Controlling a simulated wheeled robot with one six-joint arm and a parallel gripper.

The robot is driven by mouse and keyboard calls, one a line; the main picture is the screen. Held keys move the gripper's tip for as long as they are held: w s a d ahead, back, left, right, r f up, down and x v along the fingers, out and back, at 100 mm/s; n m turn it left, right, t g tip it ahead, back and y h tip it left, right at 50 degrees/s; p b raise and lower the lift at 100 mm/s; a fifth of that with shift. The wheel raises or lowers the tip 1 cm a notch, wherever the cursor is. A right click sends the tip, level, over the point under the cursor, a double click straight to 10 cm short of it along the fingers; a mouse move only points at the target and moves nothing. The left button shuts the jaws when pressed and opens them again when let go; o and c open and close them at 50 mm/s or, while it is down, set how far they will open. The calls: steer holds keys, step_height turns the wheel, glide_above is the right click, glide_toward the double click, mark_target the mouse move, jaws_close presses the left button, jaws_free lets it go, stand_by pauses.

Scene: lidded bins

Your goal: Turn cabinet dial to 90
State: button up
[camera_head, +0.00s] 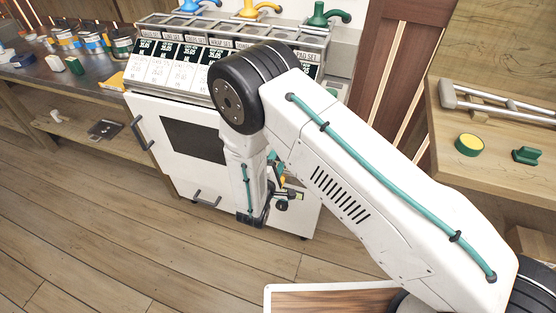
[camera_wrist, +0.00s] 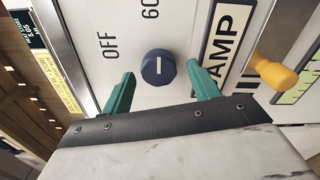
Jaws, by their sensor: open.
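The dial (camera_wrist: 158,67) is a round dark blue knob with a short white mark, on a light panel in the wrist view. The mark runs up and down in the picture; I cannot tell which number it points to. Sideways print reads OFF to its upper left and 60 above it. My gripper (camera_wrist: 160,76) is open, its green fingers on either side of the dial, with gaps showing between them and the knob. In the head view the white cabinet (camera_head: 185,178) stands behind my arm, which hides part of its front. I cannot make out the dial there.
A label ending in AMP (camera_wrist: 225,38) and a yellow-orange knob (camera_wrist: 275,73) lie right of the dial. Lidded bins (camera_head: 178,50) top the cabinet. A workbench (camera_head: 50,85) is at left and a wooden shelf (camera_head: 500,165) at right. The floor (camera_head: 130,240) at front left is clear.

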steer(key=v, duration=0.7)
steer(key=shift+s, duration=0.3)
steer(key=shift+a, duration=0.1)
